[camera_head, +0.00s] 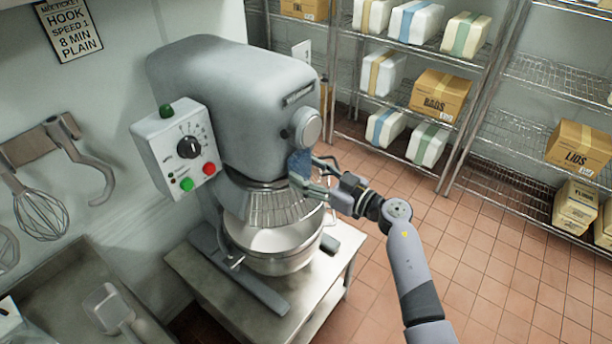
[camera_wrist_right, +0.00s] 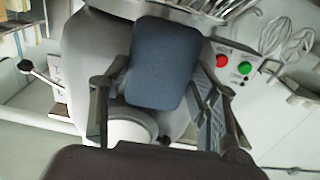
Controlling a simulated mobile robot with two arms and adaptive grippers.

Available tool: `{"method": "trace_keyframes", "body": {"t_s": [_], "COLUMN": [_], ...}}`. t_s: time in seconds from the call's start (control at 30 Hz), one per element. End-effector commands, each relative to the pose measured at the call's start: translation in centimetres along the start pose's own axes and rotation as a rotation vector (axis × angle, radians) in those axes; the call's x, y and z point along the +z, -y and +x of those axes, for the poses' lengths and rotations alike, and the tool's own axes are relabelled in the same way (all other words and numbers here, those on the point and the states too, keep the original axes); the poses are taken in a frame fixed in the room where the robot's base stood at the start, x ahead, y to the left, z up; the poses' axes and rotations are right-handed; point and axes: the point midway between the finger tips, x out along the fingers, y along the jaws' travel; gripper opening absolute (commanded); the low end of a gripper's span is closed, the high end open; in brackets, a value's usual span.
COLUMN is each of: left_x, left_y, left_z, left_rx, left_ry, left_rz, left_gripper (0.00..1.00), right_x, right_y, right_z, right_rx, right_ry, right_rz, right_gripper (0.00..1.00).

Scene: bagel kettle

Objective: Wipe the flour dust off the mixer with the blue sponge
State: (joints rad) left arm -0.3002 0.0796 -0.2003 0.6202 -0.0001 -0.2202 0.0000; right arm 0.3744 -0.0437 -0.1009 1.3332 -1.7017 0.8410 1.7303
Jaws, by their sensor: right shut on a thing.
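The grey stand mixer (camera_head: 225,80) stands on a steel table, with a control box on its left side. My right gripper (camera_head: 312,176) is at the mixer's front, just below the round hub and beside the bowl guard. It is shut on the blue sponge (camera_head: 299,163), which also shows between the fingers in the right wrist view (camera_wrist_right: 162,62). The sponge is close to the mixer's front; I cannot tell whether it touches. I cannot make out flour dust on the visible surfaces. My left gripper is not in view.
The steel bowl (camera_head: 275,245) and wire guard (camera_head: 270,208) sit under the mixer head. The control box (camera_head: 178,150) sticks out at left. Wire shelves with boxes (camera_head: 438,95) stand at the back right. The tiled floor (camera_head: 480,260) at right is clear.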

Motion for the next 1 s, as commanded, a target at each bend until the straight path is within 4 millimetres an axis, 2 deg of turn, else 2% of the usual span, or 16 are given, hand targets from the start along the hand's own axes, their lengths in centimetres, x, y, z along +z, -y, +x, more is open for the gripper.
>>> {"method": "trace_keyframes", "body": {"t_s": [1.0], "left_x": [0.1], "left_y": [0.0], "left_z": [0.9], "left_rx": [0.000], "left_ry": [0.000], "left_rz": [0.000], "left_gripper": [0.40], "right_x": [0.2], "right_y": [-4.5], "right_z": [0.1], "right_rx": [0.001], "right_ry": [0.001], "right_rz": [-0.001], "right_gripper": [0.11]}}
